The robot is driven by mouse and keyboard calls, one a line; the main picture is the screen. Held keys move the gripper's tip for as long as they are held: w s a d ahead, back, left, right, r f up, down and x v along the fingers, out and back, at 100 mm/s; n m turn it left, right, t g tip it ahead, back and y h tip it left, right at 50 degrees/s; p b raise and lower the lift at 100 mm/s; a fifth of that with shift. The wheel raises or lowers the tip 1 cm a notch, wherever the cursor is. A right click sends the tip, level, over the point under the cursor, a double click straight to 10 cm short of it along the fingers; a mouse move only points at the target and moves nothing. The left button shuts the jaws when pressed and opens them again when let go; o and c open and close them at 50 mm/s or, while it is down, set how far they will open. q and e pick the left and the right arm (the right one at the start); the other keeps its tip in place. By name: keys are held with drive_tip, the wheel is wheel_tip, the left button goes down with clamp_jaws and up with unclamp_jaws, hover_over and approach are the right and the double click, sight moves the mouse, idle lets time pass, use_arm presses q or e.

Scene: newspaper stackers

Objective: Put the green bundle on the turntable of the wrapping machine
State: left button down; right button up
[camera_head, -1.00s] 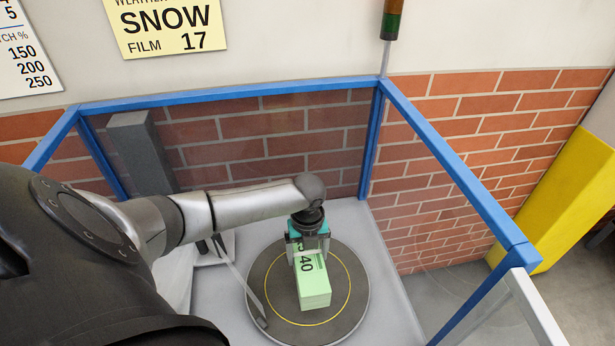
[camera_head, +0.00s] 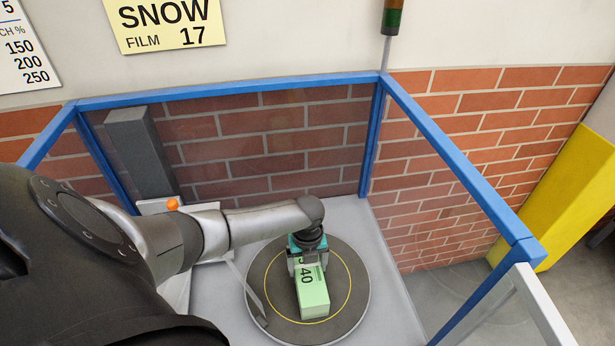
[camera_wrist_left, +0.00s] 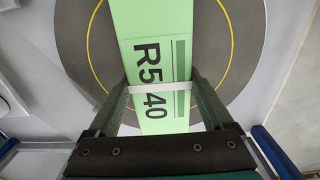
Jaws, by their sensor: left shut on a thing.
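The green bundle (camera_head: 313,298) is a light green block marked "40" with a pale strap around it. My left gripper (camera_head: 308,268) is shut on its sides from above. In the left wrist view the bundle (camera_wrist_left: 152,40) reads "R5 40" and lies between the two fingers of the left gripper (camera_wrist_left: 163,92). The round grey turntable (camera_head: 352,312) with its yellow ring is under the bundle, which appears within the ring. I cannot tell whether the bundle's underside touches the turntable (camera_wrist_left: 75,45). My right gripper is not in view.
A blue frame (camera_head: 450,160) with clear panels encloses the machine on the back and sides. A grey column (camera_head: 142,155) stands at the back left, with an orange knob (camera_head: 173,204) near its foot. A yellow post (camera_head: 570,195) stands outside at right.

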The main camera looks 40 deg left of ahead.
sight(307, 266)
use_arm(q)
drive_tip(key=shift+w, duration=0.1)
drive_tip(key=shift+f, duration=0.1)
unclamp_jaws()
drive_tip(key=shift+r, duration=0.2)
wheel_tip(307, 266, up, 12)
drive_tip(key=p, duration=0.1)
drive_tip(key=shift+p, duration=0.35)
